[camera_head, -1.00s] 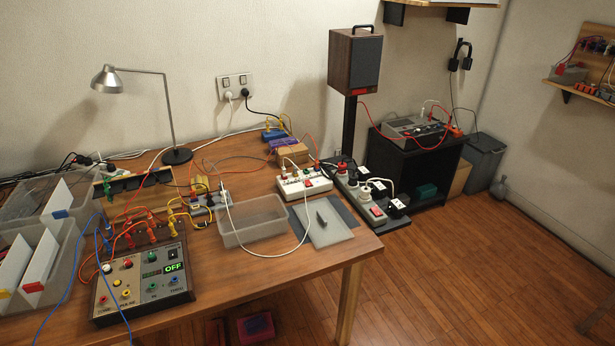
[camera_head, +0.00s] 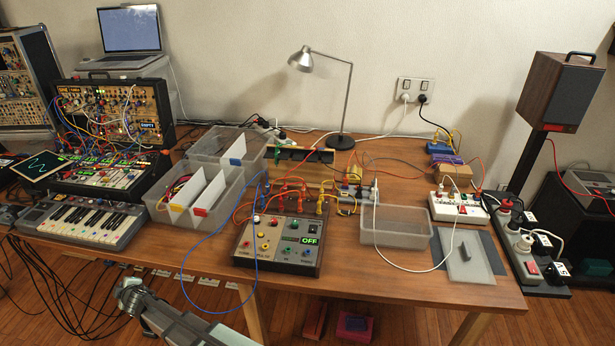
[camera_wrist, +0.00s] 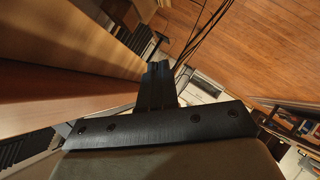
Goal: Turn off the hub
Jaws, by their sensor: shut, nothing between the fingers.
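No thing in view is plainly labelled as the hub. A dark control box (camera_head: 281,243) on the table, with knobs, coloured jacks and plugged cables, has a green display reading OFF. A white power strip (camera_head: 459,208) with plugs and a red switch lies at the right of the table. My gripper (camera_wrist: 158,72) is shut and empty in the wrist view, beside the table edge. Part of my arm (camera_head: 180,324) shows at the bottom of the head view, in front of the table.
A clear tray (camera_head: 393,241) stands right of the box, bins (camera_head: 205,212) to its left. Blue and white cables loop across the table. A keyboard (camera_head: 85,222) and synth cases (camera_head: 112,112) fill the left. The lamp (camera_head: 344,110) stands behind. Black cables hang at the left.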

